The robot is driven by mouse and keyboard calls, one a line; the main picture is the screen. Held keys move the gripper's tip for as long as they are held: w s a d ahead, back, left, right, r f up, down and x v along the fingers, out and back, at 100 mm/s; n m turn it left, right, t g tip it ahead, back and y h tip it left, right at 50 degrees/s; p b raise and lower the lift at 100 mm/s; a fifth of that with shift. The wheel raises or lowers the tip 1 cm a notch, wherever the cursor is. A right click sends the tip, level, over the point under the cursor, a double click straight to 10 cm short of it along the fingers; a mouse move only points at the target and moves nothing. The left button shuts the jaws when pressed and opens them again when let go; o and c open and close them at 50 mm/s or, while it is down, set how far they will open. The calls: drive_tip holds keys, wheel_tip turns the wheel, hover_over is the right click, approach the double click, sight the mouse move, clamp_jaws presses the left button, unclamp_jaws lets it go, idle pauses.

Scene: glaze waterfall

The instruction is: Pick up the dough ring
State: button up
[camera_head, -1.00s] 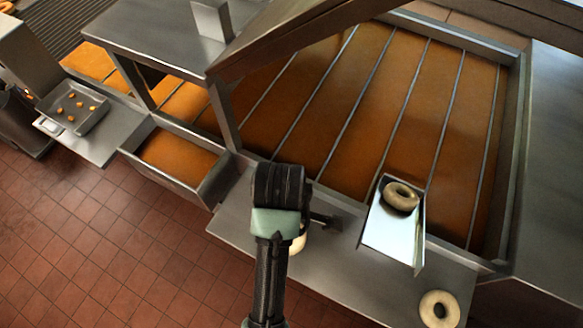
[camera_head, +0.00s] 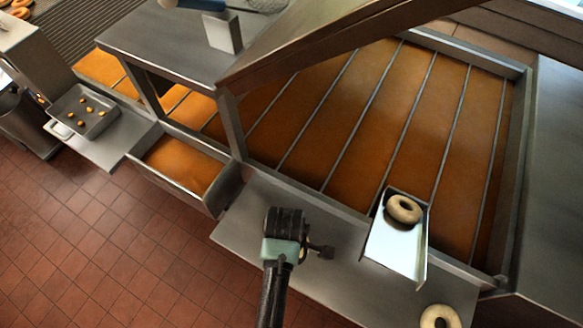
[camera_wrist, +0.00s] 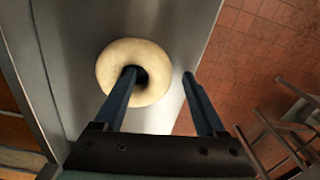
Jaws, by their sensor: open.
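A pale dough ring (camera_wrist: 110,62) lies on a steel shelf (camera_wrist: 85,22) in the wrist view. My gripper (camera_wrist: 158,73) is open around one side of it. Its left finger is over or in the ring's hole, and its right finger is just outside the ring's right edge. I cannot tell how far down the fingertips reach. In the head view my gripper (camera_head: 285,228) is above the front shelf and hides this ring. A second dough ring (camera_head: 404,208) sits on a small metal chute, and a third (camera_head: 440,317) lies at the bottom edge.
The metal chute (camera_head: 396,248) stands right of my gripper, at the edge of the orange fryer vat (camera_head: 330,110). A steel post (camera_head: 231,125) and hood stand behind left. A tray of small pieces (camera_head: 82,110) is far left. Red tile floor (camera_head: 130,240) is open at left.

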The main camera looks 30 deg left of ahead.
clamp_jaws()
idle(0.4)
